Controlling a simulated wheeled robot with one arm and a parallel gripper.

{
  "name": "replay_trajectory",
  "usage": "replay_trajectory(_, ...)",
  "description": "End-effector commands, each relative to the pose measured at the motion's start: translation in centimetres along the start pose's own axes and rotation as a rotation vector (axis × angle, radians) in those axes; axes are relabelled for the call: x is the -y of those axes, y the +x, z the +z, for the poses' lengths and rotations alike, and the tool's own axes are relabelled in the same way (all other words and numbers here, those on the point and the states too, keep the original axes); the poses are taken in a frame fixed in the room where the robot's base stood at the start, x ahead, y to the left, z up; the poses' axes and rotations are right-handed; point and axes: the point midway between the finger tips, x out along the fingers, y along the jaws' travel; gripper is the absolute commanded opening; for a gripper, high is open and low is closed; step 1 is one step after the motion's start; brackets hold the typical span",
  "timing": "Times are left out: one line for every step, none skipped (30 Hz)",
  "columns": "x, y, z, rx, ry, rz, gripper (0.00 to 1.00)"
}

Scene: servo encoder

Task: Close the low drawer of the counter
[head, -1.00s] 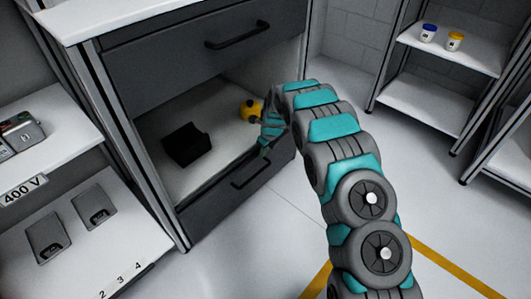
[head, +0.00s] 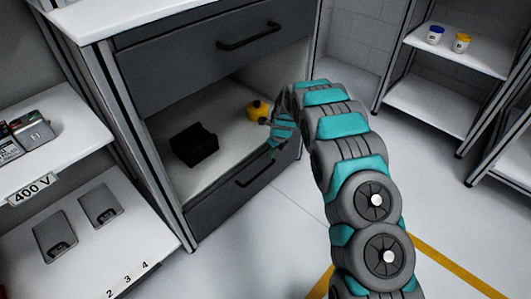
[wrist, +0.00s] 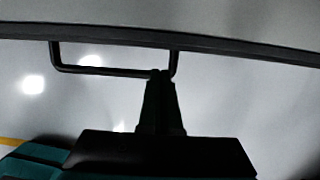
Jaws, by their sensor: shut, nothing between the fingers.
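The low drawer (head: 213,207) of the counter has a dark grey front with a black bar handle (head: 253,173). Above this front, a pale interior is visible; I cannot tell how far the drawer stands out. In the wrist view the handle (wrist: 105,72) hangs just under a dark edge (wrist: 220,47). My gripper (wrist: 160,78) is shut and empty, its tips overlapping the handle's right part in the picture; contact is unclear. In the head view my gripper (head: 273,137) is near the drawer front's upper edge, partly hidden by my arm.
A black open box (head: 195,145) and a yellow object (head: 257,109) are in the space behind the front. A closed upper drawer (head: 200,68) is above. A shelf with grey devices (head: 100,204) stands at left. Floor at right is clear up to a white rack (head: 430,100).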

Motion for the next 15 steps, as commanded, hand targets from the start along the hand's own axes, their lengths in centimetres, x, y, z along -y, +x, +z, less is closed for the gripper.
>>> replay_trajectory(0.5, -0.5, -1.1, -0.001, 0.006, 0.0, 0.0)
replay_trajectory(0.8, -0.7, -1.8, -0.001, 0.006, 0.001, 0.0)
replay_trajectory(0.8, -1.4, -1.9, 0.0, 0.003, -0.001, 0.0)
replay_trajectory(0.8, -2.0, -1.7, 0.001, 0.002, -0.002, 0.0)
replay_trajectory(0.8, -2.6, -1.7, 0.002, 0.001, -0.002, 0.0)
replay_trajectory(0.8, -3.3, -1.7, 0.001, 0.001, -0.002, 0.0)
replay_trajectory(0.8, -3.9, -1.7, 0.001, 0.001, -0.002, 0.0)
replay_trajectory(0.8, -4.5, -1.7, 0.001, 0.001, -0.003, 0.0)
replay_trajectory(0.8, -5.3, -1.7, 0.002, 0.001, -0.003, 0.0)
replay_trajectory(0.8, -5.9, -1.7, 0.002, 0.001, -0.003, 0.0)
replay_trajectory(0.8, -6.4, -1.7, 0.001, 0.0, -0.003, 0.0)
replay_trajectory(0.8, -7.1, -1.7, 0.0, 0.001, -0.001, 0.0)
replay_trajectory(0.8, -7.5, -1.7, 0.0, 0.001, -0.001, 0.0)
replay_trajectory(0.8, -8.0, -1.7, -0.001, 0.001, -0.001, 0.0)
replay_trajectory(0.8, -8.5, -1.7, -0.001, 0.001, -0.001, 0.0)
